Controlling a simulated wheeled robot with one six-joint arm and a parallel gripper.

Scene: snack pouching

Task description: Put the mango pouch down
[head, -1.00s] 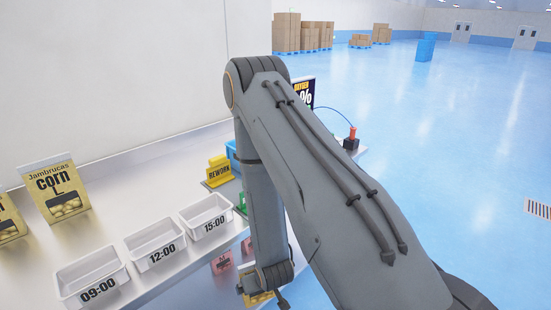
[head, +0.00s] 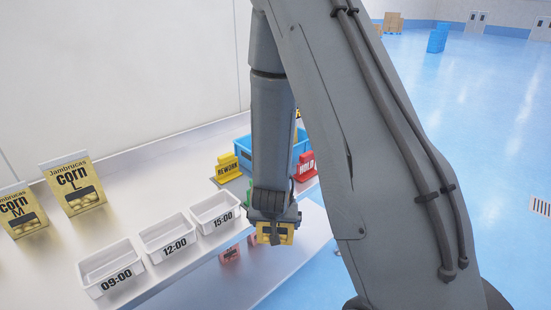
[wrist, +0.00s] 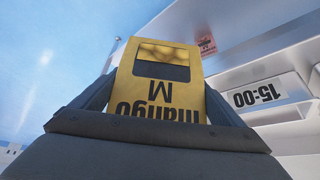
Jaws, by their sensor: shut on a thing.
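The mango pouch is yellow with a dark window and the letter M, and fills the middle of the wrist view (wrist: 155,85). My gripper (wrist: 155,105) is shut on it, one finger at each side. In the head view the lower part of the pouch (head: 275,236) shows below my gripper (head: 273,222), just right of the 15:00 bin and near the bench's front edge. I cannot tell whether the pouch touches anything there.
White bins marked 09:00 (head: 108,285), 12:00 (head: 168,255) and 15:00 (head: 215,225) stand in a row. Behind my arm are a yellow REWORK sign (head: 228,168), a red HOLD sign (head: 306,165) and a blue crate (head: 243,148). Corn display pouches (head: 73,185) stand at left.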

